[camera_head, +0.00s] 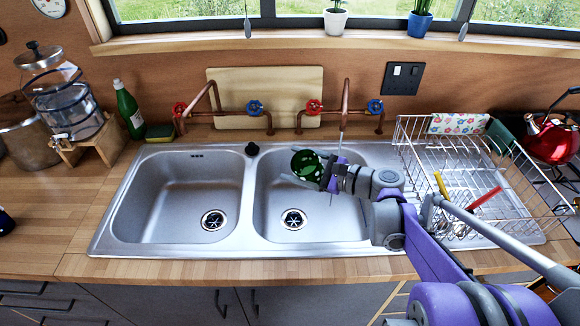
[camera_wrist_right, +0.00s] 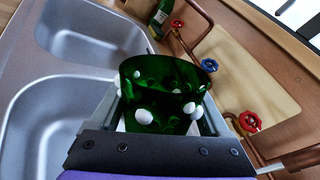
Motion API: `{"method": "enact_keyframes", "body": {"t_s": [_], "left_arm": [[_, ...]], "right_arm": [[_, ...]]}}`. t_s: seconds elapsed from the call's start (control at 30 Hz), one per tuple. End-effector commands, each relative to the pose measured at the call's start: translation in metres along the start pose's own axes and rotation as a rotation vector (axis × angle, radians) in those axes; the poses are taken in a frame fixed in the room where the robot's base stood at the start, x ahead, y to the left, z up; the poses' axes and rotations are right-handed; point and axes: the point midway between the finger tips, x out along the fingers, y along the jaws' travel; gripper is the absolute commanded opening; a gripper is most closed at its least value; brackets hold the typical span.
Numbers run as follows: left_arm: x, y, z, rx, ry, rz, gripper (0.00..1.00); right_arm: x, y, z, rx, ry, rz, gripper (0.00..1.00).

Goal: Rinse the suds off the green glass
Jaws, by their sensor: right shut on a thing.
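The green glass (camera_head: 306,165) is held above the right sink basin (camera_head: 272,210). My right gripper (camera_head: 302,168) is shut around it. In the wrist view the green glass (camera_wrist_right: 165,88) sits between the two fingers, with several white suds blobs on its wall. The right copper tap (camera_head: 345,98) has a red and a blue handle. Its spout comes down a little right of the glass in the head view, beside my wrist. My left gripper is not in view.
The left basin (camera_head: 185,205) is empty, with another copper tap (camera_head: 213,93) behind it. A dish rack (camera_head: 480,165) with utensils stands right. A green bottle (camera_head: 130,112) and sponge (camera_head: 159,132) stand back left. A wooden board (camera_head: 285,82) leans behind the taps.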

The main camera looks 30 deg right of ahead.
Motion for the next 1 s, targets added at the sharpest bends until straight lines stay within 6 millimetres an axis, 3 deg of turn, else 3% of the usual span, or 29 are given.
{"method": "enact_keyframes", "body": {"t_s": [1.0], "left_arm": [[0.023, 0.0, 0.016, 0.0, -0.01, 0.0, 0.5]], "right_arm": [[-0.024, -0.068, -0.067, 0.001, 0.0, -0.002, 0.07]]}}
